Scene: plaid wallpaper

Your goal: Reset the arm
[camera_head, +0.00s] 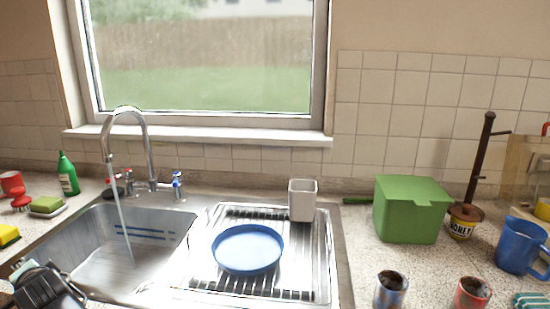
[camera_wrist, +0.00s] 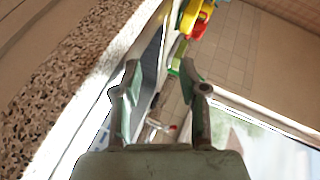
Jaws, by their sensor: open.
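My gripper (camera_wrist: 160,85) is in the wrist view, with its two fingers spread apart. It is open and nothing is between the fingers. In the head view a dark part at the lower left corner, over the sink's near edge, looks like part of my arm or gripper. The wrist view is tilted, with the speckled worktop (camera_wrist: 50,120) at the left and the window (camera_wrist: 250,135) at the lower right.
Water runs from the tap (camera_head: 147,150) into the sink (camera_head: 120,245). A blue plate (camera_head: 248,248) and a white cup (camera_head: 302,200) are on the drainer. A green box (camera_head: 408,212), blue jug (camera_head: 520,245) and two mugs (camera_head: 390,290) (camera_head: 470,294) stand at the right.

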